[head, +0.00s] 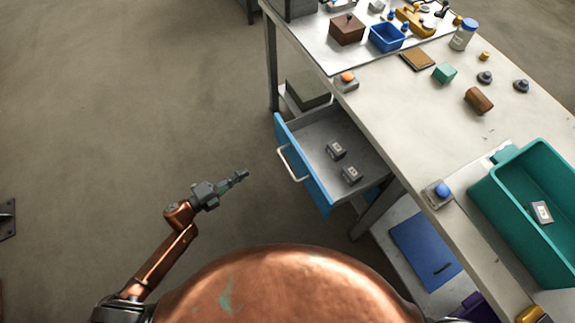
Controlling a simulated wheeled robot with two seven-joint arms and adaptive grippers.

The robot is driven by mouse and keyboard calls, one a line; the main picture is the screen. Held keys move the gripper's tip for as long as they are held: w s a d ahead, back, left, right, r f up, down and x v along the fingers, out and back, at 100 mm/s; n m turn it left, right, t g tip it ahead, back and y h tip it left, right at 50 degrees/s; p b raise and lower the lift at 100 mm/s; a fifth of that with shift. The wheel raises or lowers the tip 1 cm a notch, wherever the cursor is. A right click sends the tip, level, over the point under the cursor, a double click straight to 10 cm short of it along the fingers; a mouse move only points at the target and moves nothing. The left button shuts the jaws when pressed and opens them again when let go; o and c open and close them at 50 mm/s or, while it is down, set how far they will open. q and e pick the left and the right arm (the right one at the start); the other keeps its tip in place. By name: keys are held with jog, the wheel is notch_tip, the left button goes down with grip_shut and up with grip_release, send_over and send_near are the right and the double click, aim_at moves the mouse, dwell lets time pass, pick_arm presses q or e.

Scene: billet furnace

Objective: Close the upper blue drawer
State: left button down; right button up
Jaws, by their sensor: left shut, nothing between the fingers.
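The upper blue drawer (303,161) is pulled open from under the workbench, toward the left. It has a blue front with a pale bar handle (291,164) and a grey inside. Two small grey labelled blocks (336,151) and (351,175) lie in it. My left gripper (243,174) is shut and empty, in the air to the left of the drawer front, apart from the handle. My right gripper is not in view.
The workbench top (440,115) carries a blue bin (387,37), a brown box (347,29), a teal crate (478,197) and several small parts. A lower shelf (396,262) holds a blue panel (425,249). The floor (130,110) left of the drawer is clear.

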pick_arm(q)
jog(key=s+d+r+m+g+h+b, duration=0.1)
jog(key=s+d+m+g+h+b, duration=0.1)
jog(key=s+d+m, duration=0.15)
send_near(295, 161)
jog(key=shift+m, duration=0.25)
jog(key=b+x, duration=0.2)
jog(key=x, duration=0.3)
jog(key=shift+w+d+f, duration=0.1)
jog(key=shift+w+d, duration=0.15)
jog(key=shift+w, duration=0.05)
jog(key=shift+w+d, duration=0.25)
jog(key=shift+d, duration=0.25)
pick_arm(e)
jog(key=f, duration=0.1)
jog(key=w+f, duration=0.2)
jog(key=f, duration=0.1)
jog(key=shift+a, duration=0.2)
pick_arm(q)
jog(key=shift+w+d, duration=0.1)
